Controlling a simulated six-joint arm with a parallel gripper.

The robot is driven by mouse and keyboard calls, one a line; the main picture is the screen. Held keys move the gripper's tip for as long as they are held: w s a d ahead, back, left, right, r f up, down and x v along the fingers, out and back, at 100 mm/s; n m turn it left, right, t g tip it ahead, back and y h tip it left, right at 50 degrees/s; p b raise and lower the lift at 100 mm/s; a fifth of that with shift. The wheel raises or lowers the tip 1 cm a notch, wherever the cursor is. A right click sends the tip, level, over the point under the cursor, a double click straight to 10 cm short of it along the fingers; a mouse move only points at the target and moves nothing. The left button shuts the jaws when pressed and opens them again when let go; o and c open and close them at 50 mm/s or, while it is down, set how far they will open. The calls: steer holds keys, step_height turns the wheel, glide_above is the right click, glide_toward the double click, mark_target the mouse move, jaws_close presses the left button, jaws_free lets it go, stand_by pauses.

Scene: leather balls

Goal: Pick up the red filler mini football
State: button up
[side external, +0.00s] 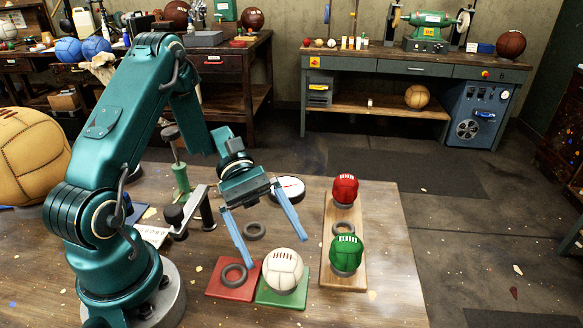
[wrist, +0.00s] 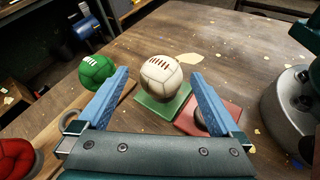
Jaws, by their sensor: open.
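The red mini football (side external: 345,189) sits on a ring at the back end of a wooden board in the side view. In the wrist view the red ball (wrist: 14,158) is cut off at the lower left edge. My gripper (side external: 273,251) is open and empty, with its blue fingers wide apart. It is to the left of the red ball, with the fingers above the table. In the wrist view my gripper (wrist: 159,90) has the white ball (wrist: 161,76) showing between and beyond its fingers.
A green ball (side external: 346,252) sits at the front of the wooden board (side external: 345,284), with an empty ring (side external: 343,228) between it and the red ball. The white ball stands on a green mat (side external: 269,300); a red mat (side external: 220,292) holds a ring. A round dial (side external: 288,188) lies behind.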

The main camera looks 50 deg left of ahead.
step_height(320, 180, up, 17)
steer(key=m+t+y, duration=1.1)
steer(key=t+y, duration=0.4)
glide_above(337, 188)
steer(key=shift+n, duration=0.3)
steer(key=f, duration=1.2)
steer(key=w+f, duration=0.1)
steer(key=f, duration=0.6)
steer(key=shift+x, duration=2.55)
